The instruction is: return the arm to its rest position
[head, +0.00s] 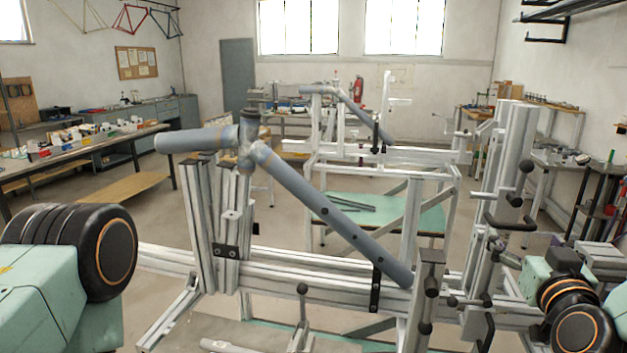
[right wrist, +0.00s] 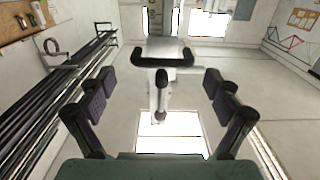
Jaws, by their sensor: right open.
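My right gripper (head: 500,250) is small and partly hidden at the right of the head view, beside the jig's upright post (head: 510,160). In the right wrist view my right gripper (right wrist: 161,92) has its two padded fingers wide apart. Nothing is held between them. A pale post with a black crossbar handle (right wrist: 165,60) shows beyond the gap, apart from the fingers. Grey frame tubes (head: 325,205) sit in the metal jig (head: 300,275), one sloping down to the right. My left gripper is not in view; only my left arm shows at lower left.
The jig's posts, black levers and clamps stand close to my right arm. A second jig with tubes (head: 350,100) stands behind. A bench with small boxes (head: 85,145) is at the left. Dark rails (right wrist: 60,100) run along the left of the wrist view.

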